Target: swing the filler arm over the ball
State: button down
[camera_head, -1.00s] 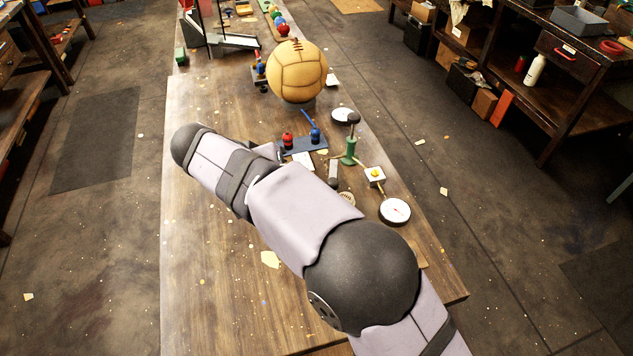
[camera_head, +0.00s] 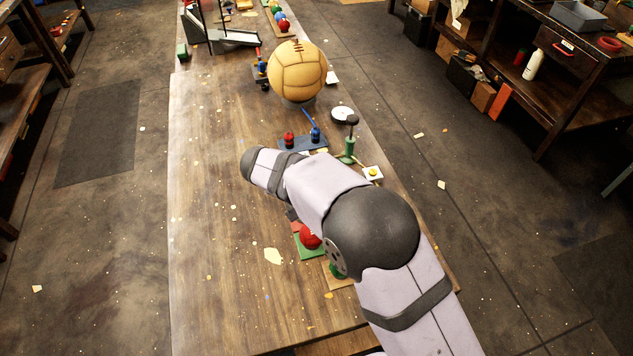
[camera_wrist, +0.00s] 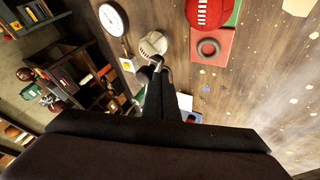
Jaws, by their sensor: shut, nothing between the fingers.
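A large tan leather ball (camera_head: 297,71) with dark lacing sits on a low dark stand on the bench, in the head view. Just in front of it is a blue base (camera_head: 297,145) with a red knob (camera_head: 289,137) and a blue post (camera_head: 316,133). A thin blue bar (camera_head: 308,117) slants from the post up toward the ball; I cannot tell for certain that this is the filler arm. My gripper (camera_wrist: 157,62) is shut and empty in the wrist view, its tips close to a pale round mesh-like object (camera_wrist: 152,45). My arm hides the gripper in the head view.
A green pump (camera_head: 350,145) with a black handle and a white block with a yellow knob (camera_head: 373,172) stand at the bench's right. A red ball (camera_head: 309,237) lies on a green pad. A dial gauge (camera_wrist: 113,20) shows in the wrist view. The bench's left side is clear.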

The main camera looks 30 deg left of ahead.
dwell(0.3)
jog(key=d+n+b, duration=0.1)
jog(key=b, duration=0.1)
jog(key=w+d+n+y+b, duration=0.1)
jog(key=d+b, duration=0.1)
jog(key=d+n+y+b, duration=0.1)
jog(key=b, duration=0.2)
jog(key=shift+w+d, duration=0.25)
jog(key=shift+d, duration=0.05)
